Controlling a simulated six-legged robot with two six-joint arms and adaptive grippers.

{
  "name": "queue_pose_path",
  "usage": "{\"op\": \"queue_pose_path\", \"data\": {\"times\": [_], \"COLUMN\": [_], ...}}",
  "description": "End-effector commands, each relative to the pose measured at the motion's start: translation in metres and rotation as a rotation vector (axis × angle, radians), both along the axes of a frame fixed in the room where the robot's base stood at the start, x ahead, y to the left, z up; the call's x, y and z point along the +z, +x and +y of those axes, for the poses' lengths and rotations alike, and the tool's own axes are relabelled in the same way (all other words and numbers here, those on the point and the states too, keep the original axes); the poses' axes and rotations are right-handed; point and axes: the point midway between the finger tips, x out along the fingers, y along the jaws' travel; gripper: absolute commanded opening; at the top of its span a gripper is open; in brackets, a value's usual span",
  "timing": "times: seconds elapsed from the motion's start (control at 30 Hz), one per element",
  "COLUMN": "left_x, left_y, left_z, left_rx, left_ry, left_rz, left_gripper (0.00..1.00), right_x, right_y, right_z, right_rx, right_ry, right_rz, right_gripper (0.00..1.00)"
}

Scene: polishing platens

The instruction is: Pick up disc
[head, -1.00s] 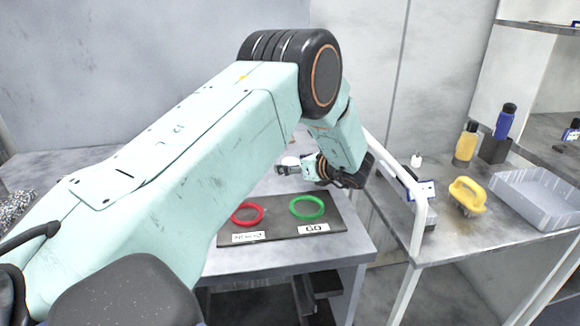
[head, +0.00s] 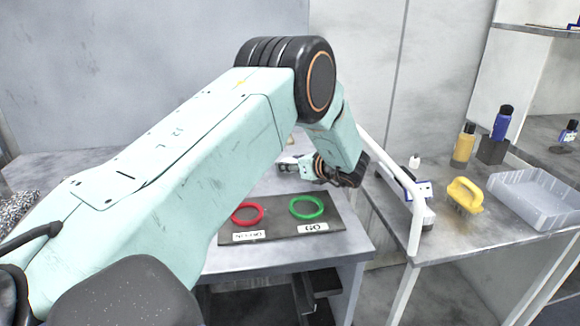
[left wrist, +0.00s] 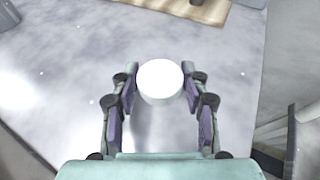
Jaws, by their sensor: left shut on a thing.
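A white round disc (left wrist: 159,82) sits between the two fingers of my left gripper (left wrist: 160,76) in the left wrist view. The fingers are shut on its sides near the tips. In the head view my left gripper (head: 284,167) is small and far off, over the grey table behind the dark mat. The disc is hard to make out there. My right gripper is not in view.
A dark mat (head: 275,231) on the table bears a red ring (head: 247,223) and a green ring (head: 322,213), with labels in front. On the right bench stand a yellow-handled brush (head: 465,194), a grey tray (head: 520,211), bottles and a white rail (head: 417,215).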

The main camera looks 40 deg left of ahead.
Motion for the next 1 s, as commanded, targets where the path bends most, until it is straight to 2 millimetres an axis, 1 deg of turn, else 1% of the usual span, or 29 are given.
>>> {"op": "queue_pose_path", "data": {"times": [0.03,0.1,0.33,0.43,0.53,0.67,0.77,0.9,1.0], "left_x": [-0.002,-0.002,-0.001,0.004,0.013,0.036,0.06,0.099,0.123], "left_y": [0.0,0.0,0.0,0.0,0.0,0.0,0.0,0.0,0.0], "left_z": [0.0,0.0,0.0,0.0,0.0,0.0,0.0,0.0,0.0], "left_rx": [0.0,0.0,0.0,-0.001,-0.001,0.001,0.001,0.0,0.001], "left_ry": [-0.003,-0.003,-0.003,-0.003,-0.002,-0.003,-0.003,-0.002,-0.003], "left_rz": [0.002,0.002,0.002,0.0,0.0,-0.004,-0.004,-0.005,-0.004], "left_gripper": [0.16,0.11,0.11,0.11,0.11,0.11,0.11,0.11,0.11], "right_x": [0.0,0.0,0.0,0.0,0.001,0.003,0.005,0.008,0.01], "right_y": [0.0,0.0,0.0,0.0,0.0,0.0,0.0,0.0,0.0], "right_z": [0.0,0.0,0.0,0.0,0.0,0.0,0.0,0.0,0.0], "right_rx": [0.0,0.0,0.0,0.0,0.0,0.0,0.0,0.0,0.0], "right_ry": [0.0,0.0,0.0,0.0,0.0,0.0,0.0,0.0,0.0], "right_rz": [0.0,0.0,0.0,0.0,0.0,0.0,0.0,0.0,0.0], "right_gripper": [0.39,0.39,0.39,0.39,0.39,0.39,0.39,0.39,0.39]}}
